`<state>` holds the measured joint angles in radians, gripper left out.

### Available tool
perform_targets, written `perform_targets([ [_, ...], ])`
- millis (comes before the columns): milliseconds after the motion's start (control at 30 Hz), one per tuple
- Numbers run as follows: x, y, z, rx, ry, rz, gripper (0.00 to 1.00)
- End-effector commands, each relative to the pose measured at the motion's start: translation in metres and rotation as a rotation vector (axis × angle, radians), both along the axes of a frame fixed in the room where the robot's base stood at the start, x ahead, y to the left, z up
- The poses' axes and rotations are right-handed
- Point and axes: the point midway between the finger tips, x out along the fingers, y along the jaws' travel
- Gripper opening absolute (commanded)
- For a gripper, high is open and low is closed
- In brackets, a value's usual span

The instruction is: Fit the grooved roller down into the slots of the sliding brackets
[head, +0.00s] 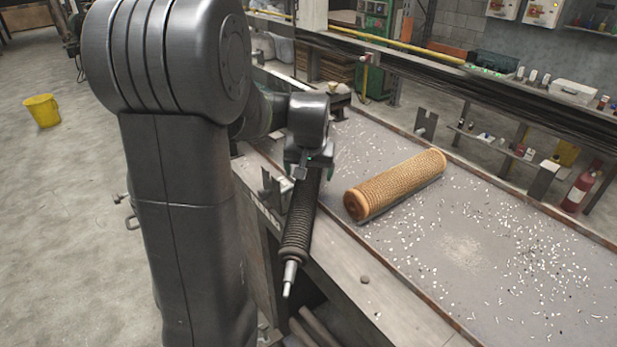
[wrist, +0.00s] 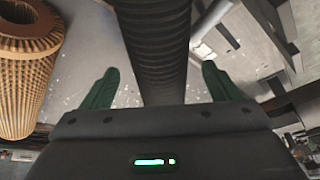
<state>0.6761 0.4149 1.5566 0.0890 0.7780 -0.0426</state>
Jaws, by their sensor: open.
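The grooved roller (head: 300,222) is a long dark ribbed cylinder with a pale stepped shaft end. It lies along the near-left edge of the bench, its shaft end pointing toward the front. In the wrist view the roller (wrist: 152,45) runs between my green fingers. My gripper (head: 312,158) is over its far part; in the wrist view the gripper (wrist: 160,75) is open, with gaps on both sides of the roller. A grey upright plate, apparently a bracket (head: 271,190), stands left of the roller. The roller's far end is hidden behind my gripper; I cannot tell whether it sits in any slot.
A tan mesh tube (head: 398,184) lies on the bench (head: 385,255), right of the roller; it also shows in the wrist view (wrist: 22,75). Another upright plate (head: 426,122) stands at the far bench edge. White scraps litter the bench. A yellow bucket (head: 43,110) stands on the floor.

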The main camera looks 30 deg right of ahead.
Motion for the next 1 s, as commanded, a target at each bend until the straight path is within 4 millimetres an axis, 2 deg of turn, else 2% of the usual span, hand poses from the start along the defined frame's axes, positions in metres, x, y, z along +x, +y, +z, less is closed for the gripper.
perform_targets([
  [100, 0.005, -0.002, -0.018, 0.004, 0.005, 0.0, 0.83],
  [300, 0.012, -0.006, -0.038, 0.001, 0.002, 0.0, 0.83],
  [600, 0.013, -0.007, -0.041, 0.001, 0.001, 0.0, 0.81],
  [1000, 0.013, -0.007, -0.04, 0.001, 0.001, 0.0, 0.03],
])
